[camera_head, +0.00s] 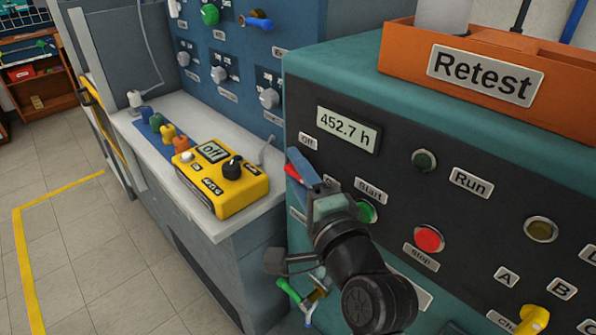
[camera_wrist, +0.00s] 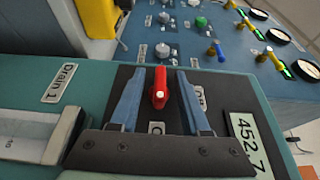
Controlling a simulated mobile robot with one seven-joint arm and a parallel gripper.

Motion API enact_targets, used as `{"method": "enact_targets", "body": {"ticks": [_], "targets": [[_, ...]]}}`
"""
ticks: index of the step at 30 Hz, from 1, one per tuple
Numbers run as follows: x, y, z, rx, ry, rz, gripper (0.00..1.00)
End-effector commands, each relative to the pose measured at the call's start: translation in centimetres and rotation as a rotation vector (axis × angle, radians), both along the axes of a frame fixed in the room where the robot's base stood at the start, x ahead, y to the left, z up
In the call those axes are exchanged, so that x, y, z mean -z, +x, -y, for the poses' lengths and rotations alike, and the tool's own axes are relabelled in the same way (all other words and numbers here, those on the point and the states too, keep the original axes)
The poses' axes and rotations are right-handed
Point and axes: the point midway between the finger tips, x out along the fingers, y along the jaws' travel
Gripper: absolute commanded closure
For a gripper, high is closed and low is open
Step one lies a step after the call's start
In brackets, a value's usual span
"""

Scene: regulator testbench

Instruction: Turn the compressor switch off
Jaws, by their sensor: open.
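The compressor switch, a red lever, shows in the wrist view (camera_wrist: 160,88) on the black part of the panel. My gripper (camera_wrist: 159,80) is open, with one blue finger on each side of the red lever. Gaps show between the lever and both fingers, so it is not clamped. In the head view my gripper (camera_head: 299,168) reaches the left end of the teal panel, and a bit of the red lever (camera_head: 291,171) shows beside it. An "Off" label (camera_head: 308,143) is above. The lever's exact setting is hard to tell.
Right of my gripper are a green start button (camera_head: 367,211), a red stop button (camera_head: 429,239) and a display reading 452.7 h (camera_head: 348,130). An orange "Retest" tray (camera_head: 405,55) tops the cabinet.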

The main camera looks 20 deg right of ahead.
Motion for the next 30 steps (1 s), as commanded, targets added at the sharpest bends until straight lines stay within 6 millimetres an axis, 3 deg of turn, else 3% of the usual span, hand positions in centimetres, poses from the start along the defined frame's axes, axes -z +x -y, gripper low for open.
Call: {"method": "enact_targets", "body": {"ticks": [2,10,30], "targets": [[0.0,-0.02,0.0,0.0,0.0,0.0,0.54],[0.0,-0.05,0.01,0.0,0.0,0.0,1.0],[-0.72,-0.07,-0.04,-0.001,-0.026,-0.078,1.0]]}}
